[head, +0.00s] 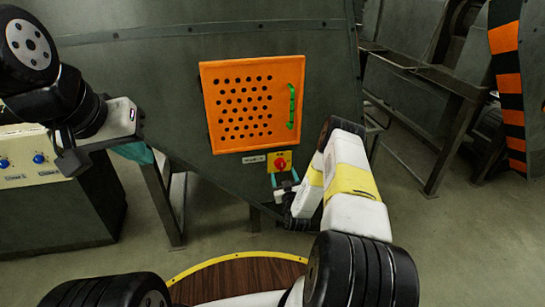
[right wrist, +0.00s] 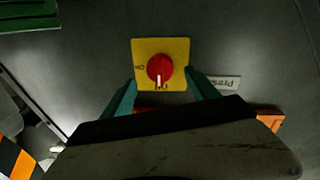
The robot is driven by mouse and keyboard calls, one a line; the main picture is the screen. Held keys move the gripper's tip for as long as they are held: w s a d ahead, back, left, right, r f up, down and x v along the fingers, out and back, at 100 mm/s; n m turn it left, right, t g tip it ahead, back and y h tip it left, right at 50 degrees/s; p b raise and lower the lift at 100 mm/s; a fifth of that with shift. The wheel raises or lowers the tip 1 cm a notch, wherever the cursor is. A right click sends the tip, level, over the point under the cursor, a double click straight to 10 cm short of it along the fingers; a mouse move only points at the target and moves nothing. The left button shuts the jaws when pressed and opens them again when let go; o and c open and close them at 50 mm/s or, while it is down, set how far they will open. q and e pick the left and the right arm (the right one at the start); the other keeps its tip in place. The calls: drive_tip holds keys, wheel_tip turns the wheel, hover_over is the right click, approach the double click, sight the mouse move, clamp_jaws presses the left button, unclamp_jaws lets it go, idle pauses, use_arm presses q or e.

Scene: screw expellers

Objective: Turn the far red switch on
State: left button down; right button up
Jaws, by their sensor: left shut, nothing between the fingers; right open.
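The red switch (head: 280,164) is a round knob on a yellow plate on the grey machine, below the orange perforated panel. In the right wrist view the red knob (right wrist: 160,68) has a white mark pointing down in the picture, toward small lettering at the plate's lower edge. More lettering, seemingly "On", is at the plate's left side. My right gripper (head: 285,180) is open just below the plate. Its teal fingers (right wrist: 160,92) stand on either side of the plate's lower part, apart from the knob. My left gripper (head: 136,153) is shut and empty, far left.
The orange panel (head: 254,104) has a green handle (head: 292,106). A white label (head: 253,159) sits beside the switch plate. A control box (head: 30,160) with red and blue knobs stands at the left. Metal frames (head: 425,80) and an orange-black striped part (head: 507,75) are at the right.

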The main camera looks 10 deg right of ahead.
sight(281, 167)
drive_tip(key=w, duration=0.5)
drive_tip(key=shift+d, duration=0.1)
drive_tip(key=c, duration=1.4)
drive_tip(key=shift+o, duration=0.2)
